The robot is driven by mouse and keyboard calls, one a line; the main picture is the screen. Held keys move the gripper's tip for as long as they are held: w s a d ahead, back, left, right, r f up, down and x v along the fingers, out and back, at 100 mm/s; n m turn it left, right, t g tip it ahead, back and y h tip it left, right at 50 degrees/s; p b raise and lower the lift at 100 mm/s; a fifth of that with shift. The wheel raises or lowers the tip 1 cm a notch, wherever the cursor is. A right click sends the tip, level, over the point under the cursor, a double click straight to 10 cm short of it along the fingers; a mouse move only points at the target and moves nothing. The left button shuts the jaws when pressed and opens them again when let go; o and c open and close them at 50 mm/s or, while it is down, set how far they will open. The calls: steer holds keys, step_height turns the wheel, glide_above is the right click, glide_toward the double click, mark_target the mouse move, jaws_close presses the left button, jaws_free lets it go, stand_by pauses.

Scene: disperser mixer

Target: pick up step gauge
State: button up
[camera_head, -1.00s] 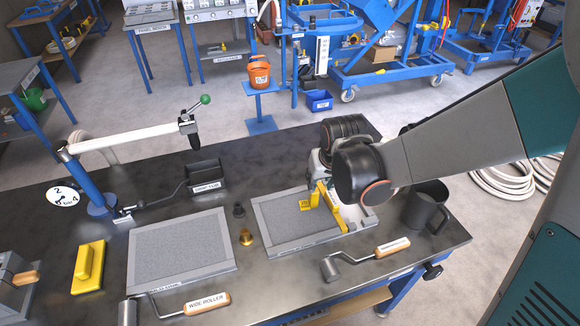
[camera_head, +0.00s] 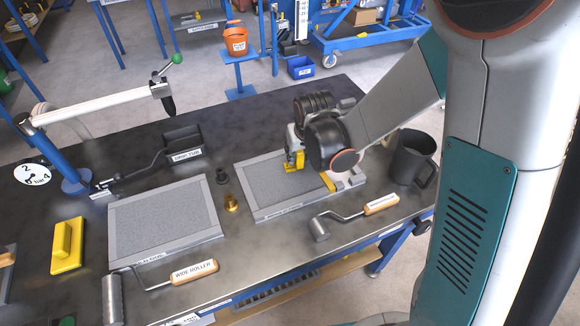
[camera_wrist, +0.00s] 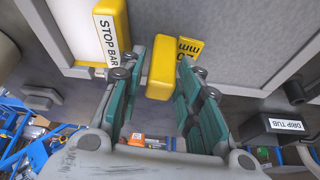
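The yellow step gauge (camera_head: 293,161) stands on the grey right-hand panel (camera_head: 258,205) in the head view, partly hidden by my gripper. In the wrist view its yellow block (camera_wrist: 161,70) lies between the fingertips, with a yellow plate marked "mm" (camera_wrist: 190,47) beside it. My gripper (camera_wrist: 162,66) is open, with one finger on each side of the block. A gap shows on the left side; contact on the right is unclear. In the head view the fingers are mostly hidden behind the wrist.
A yellow stop bar (camera_wrist: 112,28) is close to the left finger. A drip tub (camera_head: 184,146), a dark weight (camera_head: 222,176) and a brass weight (camera_head: 231,203) stand left of the panel. A dark mug (camera_head: 408,160) is at right, a small roller (camera_head: 350,217) in front.

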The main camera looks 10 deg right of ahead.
steer(key=shift+r, duration=0.1)
steer(key=shift+c, duration=0.3)
jaws_close()
